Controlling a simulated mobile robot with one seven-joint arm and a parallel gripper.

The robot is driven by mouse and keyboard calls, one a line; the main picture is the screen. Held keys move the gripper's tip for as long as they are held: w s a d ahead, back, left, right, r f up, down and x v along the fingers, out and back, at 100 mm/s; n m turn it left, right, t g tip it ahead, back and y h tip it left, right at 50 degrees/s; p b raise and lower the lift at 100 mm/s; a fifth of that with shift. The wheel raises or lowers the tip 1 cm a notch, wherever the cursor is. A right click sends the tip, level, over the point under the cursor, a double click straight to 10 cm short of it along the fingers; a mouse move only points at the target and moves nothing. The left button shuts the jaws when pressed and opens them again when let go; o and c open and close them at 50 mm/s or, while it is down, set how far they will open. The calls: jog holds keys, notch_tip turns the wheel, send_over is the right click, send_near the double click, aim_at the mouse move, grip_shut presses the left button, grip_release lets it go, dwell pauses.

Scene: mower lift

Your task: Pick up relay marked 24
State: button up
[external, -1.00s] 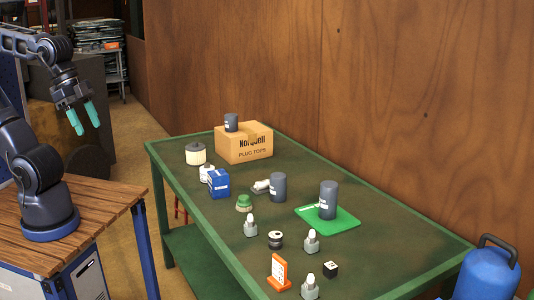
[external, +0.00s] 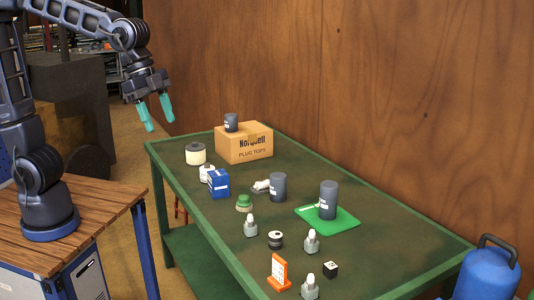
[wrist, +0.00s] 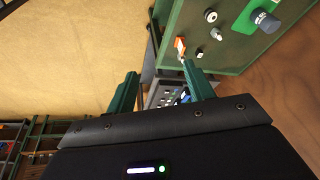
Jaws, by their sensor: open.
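No mark reading 24 is legible, so I cannot tell for sure which thing is the relay. A small black cube with white marks (external: 330,269) sits near the front right of the green table (external: 408,277). My gripper (external: 158,122) is open and empty, in the air beyond the table's far left corner, apart from everything. Its two green fingers also show in the wrist view (wrist: 160,88).
A cardboard carton (external: 244,147), a blue box (external: 218,184), a cream-coloured pot (external: 195,154), several pale-tipped grey pieces and an orange stand (external: 279,272) occupy the table. A blue tank (external: 487,272) stands at its right end. A wooden wall runs behind. Bare tabletop lies between pieces.

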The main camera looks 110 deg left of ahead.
jog(key=w+a+f+m, duration=0.2)
jog(key=w+f, duration=0.2)
jog(key=w, duration=0.9)
jog(key=m+h, duration=0.3)
send_over(329, 262)
jog(key=s+a, duration=0.3)
notch_tip(329, 262, down, 27)
jog(key=shift+g, duration=0.3)
jog(key=shift+x, duration=5.75)
jog(key=shift+s+a, duration=0.1)
jog(key=shift+a, duration=0.05)
jog(key=c, duration=1.1)
